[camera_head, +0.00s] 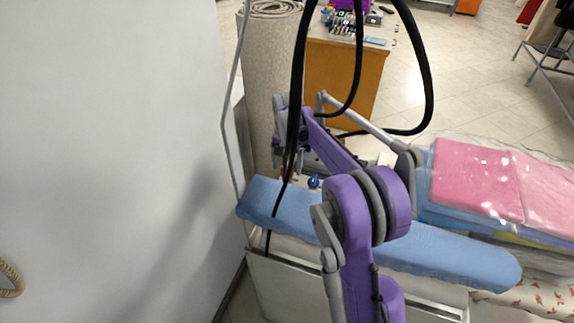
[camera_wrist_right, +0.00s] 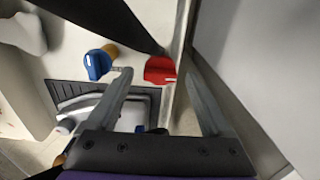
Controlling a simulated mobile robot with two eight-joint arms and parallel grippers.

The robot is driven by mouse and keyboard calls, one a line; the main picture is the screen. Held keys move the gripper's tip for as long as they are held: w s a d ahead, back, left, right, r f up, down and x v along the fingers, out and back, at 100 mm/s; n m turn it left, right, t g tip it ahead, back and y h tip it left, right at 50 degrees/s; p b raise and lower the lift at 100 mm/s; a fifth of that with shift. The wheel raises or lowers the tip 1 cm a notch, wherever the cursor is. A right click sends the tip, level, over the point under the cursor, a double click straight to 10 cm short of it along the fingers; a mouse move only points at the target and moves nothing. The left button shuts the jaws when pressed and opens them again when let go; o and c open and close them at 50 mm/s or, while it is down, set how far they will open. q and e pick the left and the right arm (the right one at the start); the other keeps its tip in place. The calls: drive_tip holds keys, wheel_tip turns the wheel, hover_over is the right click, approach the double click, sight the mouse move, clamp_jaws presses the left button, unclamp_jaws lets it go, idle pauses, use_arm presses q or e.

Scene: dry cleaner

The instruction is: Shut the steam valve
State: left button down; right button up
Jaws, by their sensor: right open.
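In the right wrist view a red valve handle (camera_wrist_right: 160,70) sits on a pale panel, close to its right edge. A blue valve handle (camera_wrist_right: 97,64) with a yellowish part beside it is to the left. My right gripper (camera_wrist_right: 160,77) is open and empty, its fingers pointing at the panel. The red handle appears between the fingertips; I cannot tell how far in front it is. The blue handle is outside the left finger. My left gripper is not in view.
A blue-covered ironing board (camera_head: 440,256) runs across below the arm. Folded pink cloth (camera_head: 480,180) in clear wrap lies to the right. Black hoses (camera_head: 428,80) loop overhead. A rolled carpet (camera_head: 268,90) and an orange-fronted counter (camera_head: 342,78) stand behind. A pale wall fills the left.

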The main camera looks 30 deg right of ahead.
drive_tip(key=shift+c, duration=0.3)
clamp_jaws()
drive_tip(key=shift+n, duration=0.4)
drive_tip(key=n, duration=0.4)
drive_tip(key=shift+b, duration=0.3)
drive_tip(key=n, duration=0.9)
drive_tip(key=shift+b, duration=0.3)
drive_tip(key=n, duration=0.4)
drive_tip(key=shift+n, duration=0.3)
